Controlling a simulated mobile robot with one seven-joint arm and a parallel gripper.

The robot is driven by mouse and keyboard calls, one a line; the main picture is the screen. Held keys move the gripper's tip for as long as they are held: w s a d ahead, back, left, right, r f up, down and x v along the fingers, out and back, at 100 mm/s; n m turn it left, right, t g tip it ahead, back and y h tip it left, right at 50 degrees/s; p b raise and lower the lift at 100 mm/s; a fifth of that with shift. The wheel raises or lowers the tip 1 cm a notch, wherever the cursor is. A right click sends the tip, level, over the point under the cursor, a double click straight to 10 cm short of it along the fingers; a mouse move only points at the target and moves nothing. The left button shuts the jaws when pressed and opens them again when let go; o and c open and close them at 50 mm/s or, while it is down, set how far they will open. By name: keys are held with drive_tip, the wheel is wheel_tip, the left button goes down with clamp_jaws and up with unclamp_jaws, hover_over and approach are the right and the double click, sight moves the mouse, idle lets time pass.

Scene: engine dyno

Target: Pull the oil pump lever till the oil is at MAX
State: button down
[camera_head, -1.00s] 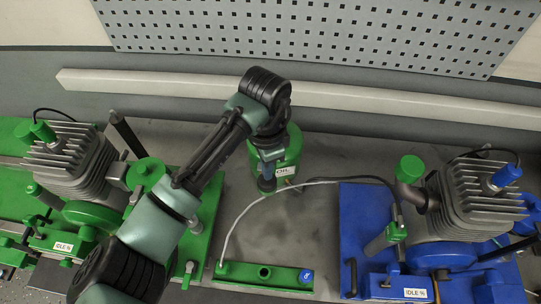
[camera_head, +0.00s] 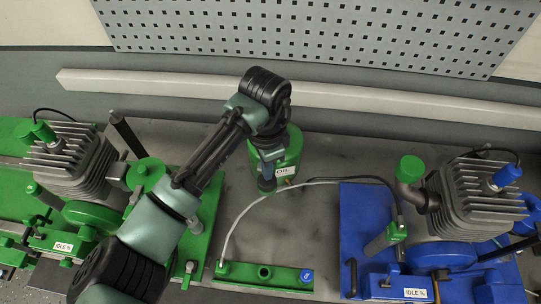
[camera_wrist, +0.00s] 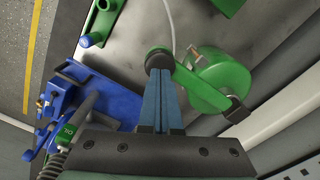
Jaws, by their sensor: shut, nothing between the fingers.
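The green oil can (camera_head: 290,152) with a white OIL label (camera_head: 286,171) stands at the back middle of the bench, partly hidden behind my arm. In the wrist view, the round green can (camera_wrist: 222,78) has a green lever (camera_wrist: 200,85) across it, with a dark knob (camera_wrist: 157,57) at its free end and a dark pivot at the other. My gripper (camera_wrist: 160,72) is shut and empty, its blue fingertips at the knob. I cannot tell whether they touch it. In the head view my gripper (camera_head: 268,180) is beside the can's front. No oil level can be read.
A green engine stand (camera_head: 75,170) is at the left and a blue one (camera_head: 362,225) at the right. A pale hose (camera_head: 245,212) curves over the bench. A green bar (camera_head: 240,270) lies at the front. The grey bench between them is mostly clear.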

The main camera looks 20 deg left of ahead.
sight(267, 183)
drive_tip(key=shift+f, duration=0.15)
drive_tip(key=shift+w+f+b, duration=0.1)
drive_tip(key=shift+f+b, duration=2.15)
drive_tip(key=shift+f, duration=1.15)
wheel_tip(267, 183, up, 10)
drive_tip(key=p, duration=0.9)
drive_tip(key=shift+r+p, duration=0.15)
drive_tip(key=shift+p, duration=0.25)
drive_tip(key=shift+w, duration=0.1)
